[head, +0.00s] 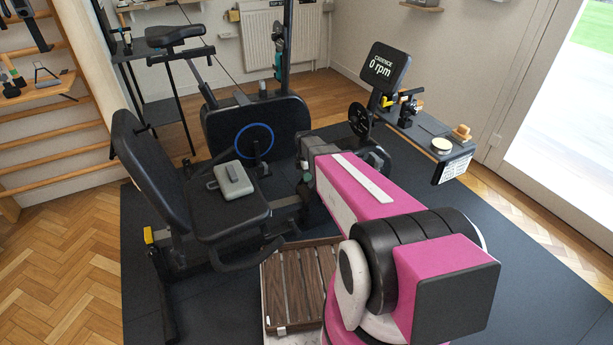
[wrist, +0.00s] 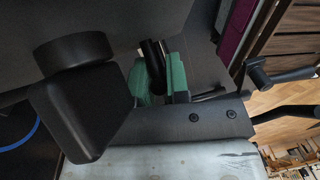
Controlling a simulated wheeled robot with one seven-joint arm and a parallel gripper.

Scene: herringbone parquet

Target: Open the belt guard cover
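The belt guard cover looks to be the black rounded panel with a blue ring (head: 229,133), behind the seat of the recumbent bike. The same blue ring (wrist: 22,138) shows at the left edge of the wrist view. My gripper (wrist: 158,82) shows two green pads there, with a dark bar between them. I cannot tell whether the pads press on the bar or only stand around it. In the head view my pink arm reaches toward the bike, and its end is dark and partly hidden beside the panel's right side. The panel looks closed; its latch or edge is not clear.
The bike's seat (head: 228,207) carries a grey-green case (head: 232,181). A slatted wooden platform (head: 290,288) lies in front. A console reading 0 rpm (head: 386,67) and a shelf with small items (head: 432,137) stand at the right. A black block (wrist: 85,108) is close in the wrist view.

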